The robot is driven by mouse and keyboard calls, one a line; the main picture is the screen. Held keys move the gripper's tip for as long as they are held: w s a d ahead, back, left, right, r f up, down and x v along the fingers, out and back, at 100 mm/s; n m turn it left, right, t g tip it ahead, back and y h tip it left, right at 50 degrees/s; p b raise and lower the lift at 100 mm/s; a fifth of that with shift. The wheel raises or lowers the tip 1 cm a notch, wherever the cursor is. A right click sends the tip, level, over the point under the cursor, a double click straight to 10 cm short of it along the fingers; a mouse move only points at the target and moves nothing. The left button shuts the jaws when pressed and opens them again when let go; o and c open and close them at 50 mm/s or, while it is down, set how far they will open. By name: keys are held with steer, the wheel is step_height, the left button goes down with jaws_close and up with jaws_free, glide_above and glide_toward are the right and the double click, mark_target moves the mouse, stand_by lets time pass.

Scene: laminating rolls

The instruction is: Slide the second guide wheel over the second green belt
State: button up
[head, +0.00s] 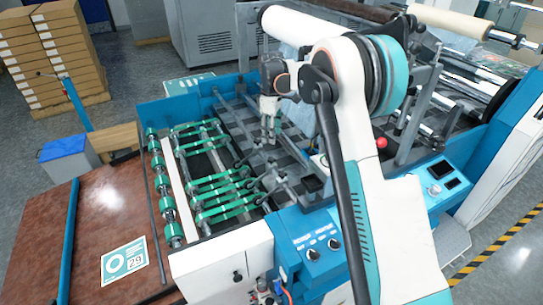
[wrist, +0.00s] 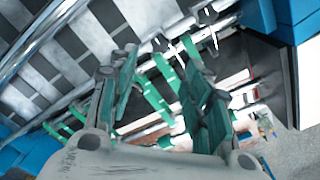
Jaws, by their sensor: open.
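My gripper (head: 270,136) hangs over the belt machine with its fingers pointing down. In the wrist view my gripper (wrist: 157,62) is open, with one dark green finger on each side and no object visibly held. Several green belts (head: 222,188) run across rollers at the machine's left part. In the wrist view green belts (wrist: 150,96) show between and beyond the fingers. Small grey guide wheels on arms (head: 283,183) sit along a bar at the belts' right ends. Which belt and wheel are the second ones I cannot tell; my gripper and arm hide part of the bar.
A roller with green wheels (head: 168,204) lies along the machine's left edge, beside a brown table (head: 90,215). A blue control panel (head: 318,245) stands at the front. A red button (head: 381,143) and metal frame rise to the right.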

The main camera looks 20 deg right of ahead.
mark_target(271, 158)
step_height(271, 158, down, 11)
steer(key=shift+f+b, duration=0.1)
steer(key=shift+b, duration=0.55)
jaws_close()
steer(key=shift+w, duration=0.15)
